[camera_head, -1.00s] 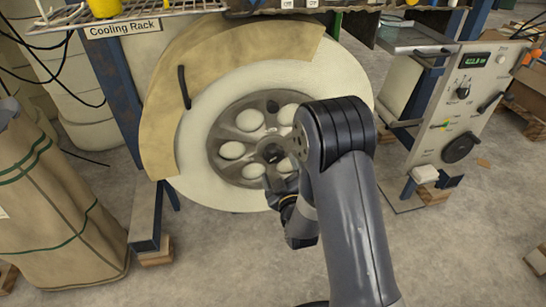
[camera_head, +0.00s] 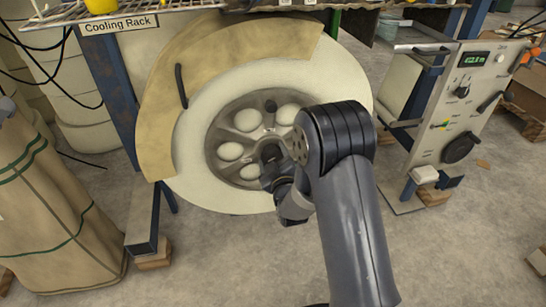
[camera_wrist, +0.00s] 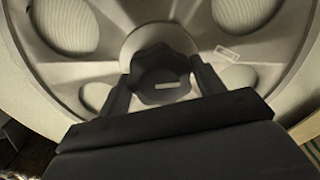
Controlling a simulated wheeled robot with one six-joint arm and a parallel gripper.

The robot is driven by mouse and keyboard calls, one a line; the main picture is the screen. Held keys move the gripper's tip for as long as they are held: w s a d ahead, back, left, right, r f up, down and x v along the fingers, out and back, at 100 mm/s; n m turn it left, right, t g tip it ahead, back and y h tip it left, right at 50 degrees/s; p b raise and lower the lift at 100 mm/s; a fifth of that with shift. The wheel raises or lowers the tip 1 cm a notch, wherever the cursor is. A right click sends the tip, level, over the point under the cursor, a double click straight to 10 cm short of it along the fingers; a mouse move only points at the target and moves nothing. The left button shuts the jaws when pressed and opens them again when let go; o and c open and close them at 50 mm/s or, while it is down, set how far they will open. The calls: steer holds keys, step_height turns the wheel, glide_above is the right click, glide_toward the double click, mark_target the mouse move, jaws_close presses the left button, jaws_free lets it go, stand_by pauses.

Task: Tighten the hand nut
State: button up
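The hand nut (camera_wrist: 161,78) is a dark, lobed knob with a pale mark, at the hub of the large wheel (camera_head: 330,75). In the wrist view it sits between the two fingertips of my gripper (camera_wrist: 161,82), one finger close against each side. Whether the fingers press on it or stand slightly apart cannot be told. In the head view my gripper (camera_head: 270,165) is at the wheel's hub, and the nut (camera_head: 271,153) is partly hidden by it.
A tan cover piece (camera_head: 155,110) with a black handle wraps the wheel's left edge. A control box (camera_head: 465,105) stands to the right, and a large tan sack (camera_head: 55,220) to the left. The floor (camera_head: 225,255) below the wheel is clear.

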steer(key=c, duration=0.6)
steer(key=shift+o, duration=0.2)
steer(key=shift+m, duration=0.3)
steer(key=m, duration=0.5)
steer(key=shift+m, duration=0.3)
steer(key=m, duration=1.1)
steer(key=shift+d+m, duration=0.1)
steer(key=shift+m, duration=0.3)
steer(key=m, duration=0.6)
